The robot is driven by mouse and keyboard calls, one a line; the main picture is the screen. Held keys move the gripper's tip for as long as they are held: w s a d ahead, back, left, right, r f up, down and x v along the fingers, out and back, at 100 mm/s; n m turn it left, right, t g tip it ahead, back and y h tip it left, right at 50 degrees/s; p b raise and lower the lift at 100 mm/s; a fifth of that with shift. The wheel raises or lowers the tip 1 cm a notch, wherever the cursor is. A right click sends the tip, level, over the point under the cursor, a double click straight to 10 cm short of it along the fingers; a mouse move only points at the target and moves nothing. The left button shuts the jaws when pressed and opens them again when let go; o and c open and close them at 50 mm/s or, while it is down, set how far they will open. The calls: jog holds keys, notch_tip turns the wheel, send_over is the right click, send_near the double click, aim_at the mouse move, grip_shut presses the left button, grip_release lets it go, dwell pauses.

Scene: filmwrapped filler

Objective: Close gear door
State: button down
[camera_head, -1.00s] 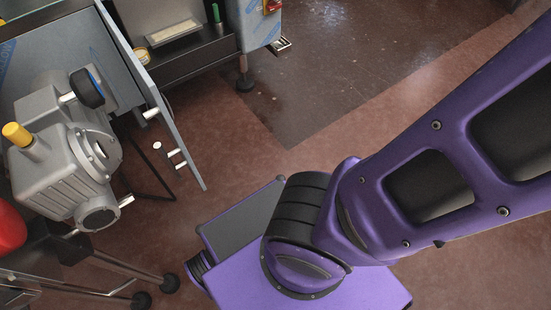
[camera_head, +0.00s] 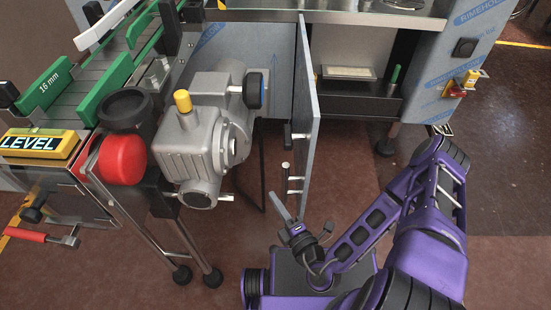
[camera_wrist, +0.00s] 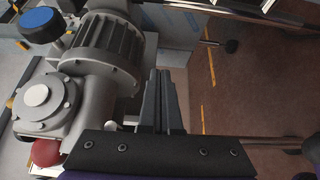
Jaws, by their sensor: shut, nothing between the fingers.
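The gear door (camera_head: 308,115), a grey panel, stands swung open in the head view, seen nearly edge-on. Handle-like fittings (camera_head: 294,180) show low on its left side. The grey gearbox (camera_head: 205,140), with a yellow cap and a black-and-blue knob, is left of the door, in front of the compartment. My gripper (camera_head: 276,200) is shut and empty, below and slightly left of the door's lower end, apart from it in the picture. In the wrist view the shut fingers (camera_wrist: 162,85) point up the picture, beside the gearbox (camera_wrist: 90,75). A film-marked panel lies beyond; I cannot tell whether it is the door.
A green-sided conveyor (camera_head: 110,70) and a red round part (camera_head: 122,160) are at the left. Metal legs (camera_head: 190,245) stand below the gearbox. An open bay with a black shelf (camera_head: 355,98) is right of the door.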

jog(key=w+b, duration=0.1)
jog(key=w, duration=0.8)
jog(key=shift+w+a, duration=0.35)
jog(key=shift+d+f, duration=0.1)
